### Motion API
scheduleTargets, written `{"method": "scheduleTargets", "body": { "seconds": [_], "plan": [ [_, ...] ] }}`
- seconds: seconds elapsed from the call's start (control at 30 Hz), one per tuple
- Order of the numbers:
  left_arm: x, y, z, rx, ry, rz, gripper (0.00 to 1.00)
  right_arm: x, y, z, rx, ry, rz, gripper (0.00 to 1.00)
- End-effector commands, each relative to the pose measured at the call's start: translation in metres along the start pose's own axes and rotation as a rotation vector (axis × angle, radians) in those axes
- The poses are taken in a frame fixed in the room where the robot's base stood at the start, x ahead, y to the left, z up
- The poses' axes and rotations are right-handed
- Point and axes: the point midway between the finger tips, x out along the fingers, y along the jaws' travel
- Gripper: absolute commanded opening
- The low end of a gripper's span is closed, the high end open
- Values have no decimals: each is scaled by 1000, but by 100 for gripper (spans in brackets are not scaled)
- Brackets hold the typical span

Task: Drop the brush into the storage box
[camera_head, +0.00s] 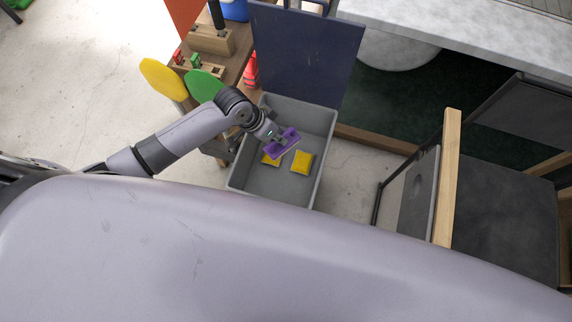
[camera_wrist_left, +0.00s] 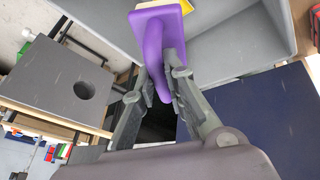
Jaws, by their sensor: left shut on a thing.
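The purple brush (camera_head: 284,146) is in my left gripper (camera_head: 277,137), which is shut on its handle. In the left wrist view the brush (camera_wrist_left: 153,40) points away from the fingers (camera_wrist_left: 160,85), with a strip of yellowish bristles at its far end. In the head view the brush is over the grey storage box (camera_head: 238,180), whose dark blue lid (camera_head: 305,55) stands open at the back. Two yellow items (camera_head: 302,161) lie inside the box, one partly hidden by the brush. My right gripper is not in view.
A wooden bench (camera_head: 240,40) with blocks stands behind and left of the box. Yellow (camera_head: 163,78) and green (camera_head: 203,85) discs are near my left arm. A dark chair (camera_head: 480,200) with a wooden armrest is on the right. Bare concrete floor lies between the box and chair.

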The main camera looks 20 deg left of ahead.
Motion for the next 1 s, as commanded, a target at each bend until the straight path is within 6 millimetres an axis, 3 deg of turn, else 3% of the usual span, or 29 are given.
{"method": "scheduleTargets", "body": {
  "seconds": [0.1,0.33,0.8,1.0],
  "plan": [
    [7,-14,-2,20,-6,6,0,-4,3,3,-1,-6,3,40],
    [18,-22,0,30,-6,14,0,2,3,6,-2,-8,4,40],
    [62,-31,19,30,-6,12,0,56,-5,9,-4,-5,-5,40],
    [67,-32,21,30,-6,12,0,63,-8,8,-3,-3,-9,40]
  ]
}}
